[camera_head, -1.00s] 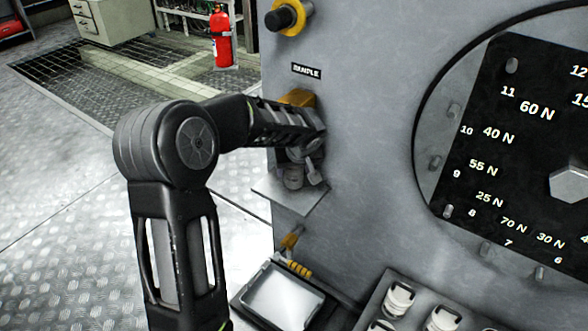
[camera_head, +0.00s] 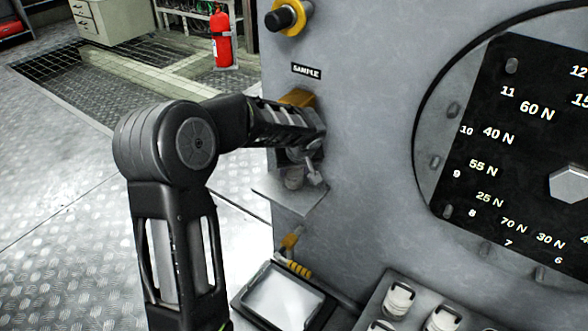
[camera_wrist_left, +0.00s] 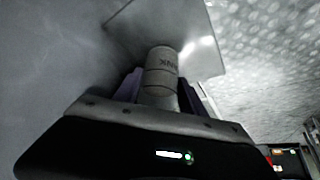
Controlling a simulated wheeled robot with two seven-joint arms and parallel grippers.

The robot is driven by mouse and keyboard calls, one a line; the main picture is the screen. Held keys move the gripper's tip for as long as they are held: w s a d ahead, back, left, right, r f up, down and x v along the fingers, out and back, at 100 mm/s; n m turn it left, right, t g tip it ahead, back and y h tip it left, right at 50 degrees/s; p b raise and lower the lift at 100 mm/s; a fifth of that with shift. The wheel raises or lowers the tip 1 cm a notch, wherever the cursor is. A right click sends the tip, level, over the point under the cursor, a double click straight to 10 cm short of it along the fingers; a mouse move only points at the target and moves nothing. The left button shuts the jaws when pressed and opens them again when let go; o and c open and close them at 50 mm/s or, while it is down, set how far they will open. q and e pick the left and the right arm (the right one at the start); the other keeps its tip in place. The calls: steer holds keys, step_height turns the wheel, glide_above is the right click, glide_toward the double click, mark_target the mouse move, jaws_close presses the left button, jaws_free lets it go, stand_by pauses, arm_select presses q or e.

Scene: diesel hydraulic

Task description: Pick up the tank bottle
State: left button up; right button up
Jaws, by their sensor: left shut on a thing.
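The tank bottle (camera_wrist_left: 161,72) is a small pale cylinder with dark lettering, part of it reading "NK". In the left wrist view it stands between the two fingers of my left gripper (camera_wrist_left: 160,88), which is shut on it. In the head view the bottle (camera_head: 293,178) shows partly, just above a small grey shelf (camera_head: 290,198) under the SAMPLE label. My left gripper (camera_head: 308,165) is at that spot, and the arm covers much of it. Whether the bottle touches the shelf I cannot tell. My right gripper is not in view.
A grey panel wall with a large black dial board (camera_head: 520,150) stands to the right. Below are a tray (camera_head: 283,300), a yellow-handled valve (camera_head: 290,242) and several white-capped bottles (camera_head: 398,298). A red extinguisher (camera_head: 222,38) is at the back. Open floor lies left.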

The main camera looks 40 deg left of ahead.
arm_select(q)
jaws_close()
steer(key=shift+r, duration=0.15)
steer(key=shift+r, duration=0.55)
steer(key=shift+s+d, duration=0.2)
steer(key=s+d+b, duration=0.1)
steer(key=s+d, duration=1.1)
steer(key=shift+d, duration=0.3)
